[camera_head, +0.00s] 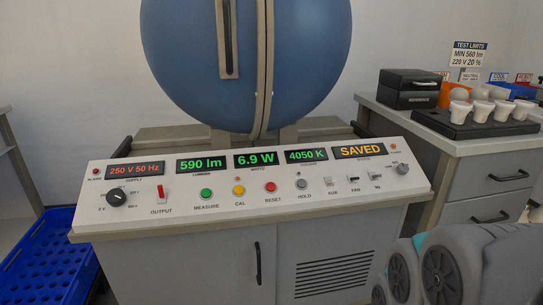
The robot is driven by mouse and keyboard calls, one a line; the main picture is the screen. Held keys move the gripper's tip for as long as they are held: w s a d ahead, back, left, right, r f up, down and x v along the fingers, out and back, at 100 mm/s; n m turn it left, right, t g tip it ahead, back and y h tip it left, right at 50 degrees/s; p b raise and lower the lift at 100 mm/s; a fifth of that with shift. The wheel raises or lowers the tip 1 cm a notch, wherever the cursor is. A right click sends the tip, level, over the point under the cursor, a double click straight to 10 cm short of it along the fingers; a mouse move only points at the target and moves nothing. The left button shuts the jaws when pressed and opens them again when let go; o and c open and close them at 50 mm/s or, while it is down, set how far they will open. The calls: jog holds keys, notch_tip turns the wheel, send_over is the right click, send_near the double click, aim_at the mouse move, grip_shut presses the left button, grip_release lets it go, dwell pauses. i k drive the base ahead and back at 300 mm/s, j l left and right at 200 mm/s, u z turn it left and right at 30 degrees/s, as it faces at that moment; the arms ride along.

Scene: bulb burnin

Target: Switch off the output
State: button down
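The red OUTPUT switch (160,191) stands on the left part of the sloped white control panel (240,210). Its label is just below it. It looks like a small upright red lever; I cannot tell its exact position. The supply display (135,170) above it reads 250 V 50 Hz in red. The other displays read 590 lm, 6.9 W and 4050 K in green, and the status display (359,151) reads SAVED. My grey arm fills the bottom right corner, apart from the switch. My gripper's fingers do not show.
A black supply knob (116,198) sits left of the switch, and a green MEASURE button (206,193) right of it. A large blue sphere (245,60) stands behind the panel. A blue crate (50,260) is on the floor at left. A side bench (480,160) holds bulbs in cups.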

aim_at(161, 188)
jog(key=u, duration=1.3)
